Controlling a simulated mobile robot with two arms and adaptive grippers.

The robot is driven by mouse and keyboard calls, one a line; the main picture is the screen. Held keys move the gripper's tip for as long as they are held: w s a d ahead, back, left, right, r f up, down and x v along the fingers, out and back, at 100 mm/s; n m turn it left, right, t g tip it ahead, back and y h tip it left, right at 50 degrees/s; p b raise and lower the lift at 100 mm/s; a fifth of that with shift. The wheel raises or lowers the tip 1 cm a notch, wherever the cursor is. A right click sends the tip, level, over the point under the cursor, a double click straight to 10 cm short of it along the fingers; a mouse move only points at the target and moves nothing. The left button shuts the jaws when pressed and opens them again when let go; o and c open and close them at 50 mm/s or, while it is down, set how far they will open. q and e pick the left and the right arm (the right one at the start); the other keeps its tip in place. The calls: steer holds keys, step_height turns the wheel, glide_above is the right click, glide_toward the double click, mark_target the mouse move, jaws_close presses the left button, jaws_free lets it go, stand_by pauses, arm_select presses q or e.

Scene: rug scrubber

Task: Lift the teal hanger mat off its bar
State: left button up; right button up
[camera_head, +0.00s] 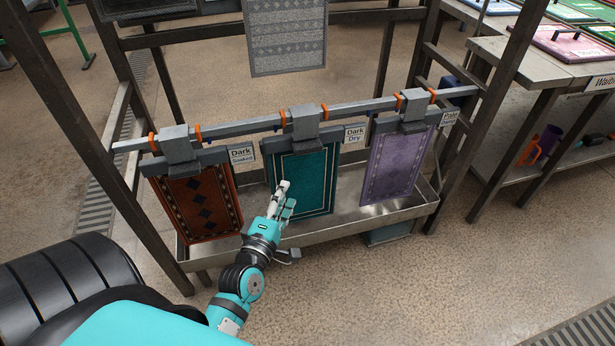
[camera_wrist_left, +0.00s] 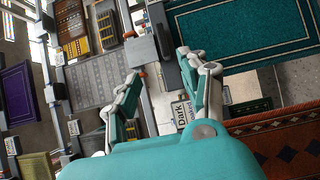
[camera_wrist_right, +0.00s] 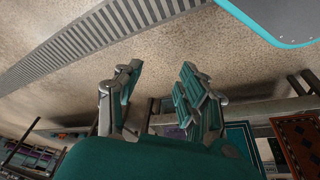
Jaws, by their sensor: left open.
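The teal mat (camera_head: 315,185) hangs from its grey hanger clamp (camera_head: 304,122) in the middle of the grey bar (camera_head: 255,124). It also shows at the top right of the left wrist view (camera_wrist_left: 240,28) and low in the right wrist view (camera_wrist_right: 238,136). My left gripper (camera_head: 286,195) is open and empty, in front of the teal mat's lower left part and below the clamp. In the left wrist view its fingers (camera_wrist_left: 163,82) are spread. My right gripper (camera_wrist_right: 157,90) is open and empty, and the head view does not show it.
A rust-red mat (camera_head: 197,203) hangs left and a purple mat (camera_head: 397,163) right on the same bar. Orange clips (camera_head: 325,112) sit along the bar beside the hangers. A metal trough (camera_head: 345,215) lies below. Dark posts (camera_head: 490,105) frame the rack. A bench (camera_head: 560,75) stands right.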

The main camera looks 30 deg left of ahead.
arm_select(q)
glide_toward(306, 152)
steer(key=b+x, duration=0.2)
steer(key=x, duration=0.2)
steer(key=shift+w+a+r, duration=0.1)
steer(key=shift+w, duration=0.3)
steer(key=x, duration=0.1)
steer(key=b+x, duration=0.1)
steer(key=x, duration=0.2)
steer(key=shift+a+f, duration=0.15)
steer(key=shift+f, duration=0.15)
steer(key=shift+w, duration=0.35)
jaws_close()
arm_select(e)
steer(key=w+a+r+t+y, duration=0.1)
steer(key=w+a+r+t, duration=0.1)
steer(key=w, duration=0.3)
steer(key=w+a+r+t, duration=0.1)
steer(key=w+r+t, duration=0.1)
steer(key=w+t, duration=0.3)
steer(key=shift+w+a+y, duration=0.4)
steer(key=shift+w, duration=0.35)
arm_select(q)
steer(key=shift+r, duration=0.1)
